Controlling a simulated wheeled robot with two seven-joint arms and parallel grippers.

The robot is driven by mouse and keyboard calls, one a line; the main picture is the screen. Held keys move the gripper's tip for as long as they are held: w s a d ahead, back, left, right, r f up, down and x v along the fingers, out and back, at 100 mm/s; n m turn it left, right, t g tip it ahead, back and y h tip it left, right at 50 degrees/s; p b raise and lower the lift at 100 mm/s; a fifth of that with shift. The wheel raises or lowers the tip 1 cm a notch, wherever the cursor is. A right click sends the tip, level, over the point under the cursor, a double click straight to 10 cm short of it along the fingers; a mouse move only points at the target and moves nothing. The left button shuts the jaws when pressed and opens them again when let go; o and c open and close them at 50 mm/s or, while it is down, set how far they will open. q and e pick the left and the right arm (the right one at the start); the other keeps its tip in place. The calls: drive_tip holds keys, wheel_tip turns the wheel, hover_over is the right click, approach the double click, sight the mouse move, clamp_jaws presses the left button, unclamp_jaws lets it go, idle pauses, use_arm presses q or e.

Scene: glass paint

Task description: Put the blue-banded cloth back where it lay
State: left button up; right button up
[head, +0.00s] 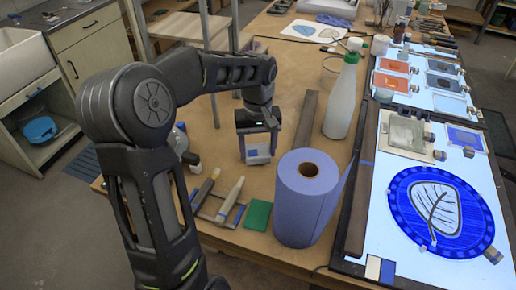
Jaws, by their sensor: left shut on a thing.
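My left gripper (258,135) points down over the wooden table, left of the blue paper roll. It is shut on a small white piece with blue edges, which looks like the blue-banded cloth (259,152). The gripper hides its upper part. The cloth hangs at or just above the tabletop; I cannot tell whether it touches. My right gripper is not in view.
A green pad (257,215) and brush rest (218,205) lie in front. A lit panel (393,181) with a blue glass disc (440,215) is at right.

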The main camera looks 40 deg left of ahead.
use_arm(q)
drive_tip(key=shift+s+d+f+b, duration=0.15)
drive_tip(key=shift+f+b, duration=0.15)
idle(0.6)
drive_tip(key=shift+f, duration=0.3)
idle(0.5)
drive_tip(key=o, duration=1.3)
drive_tip(key=shift+c, duration=0.2)
drive_tip(key=shift+r+b, duration=0.25)
drive_tip(key=shift+b, duration=0.05)
wheel_tip(320, 180, up, 7)
drive_tip(key=shift+r+b, duration=0.2)
drive_tip(key=shift+b, duration=0.2)
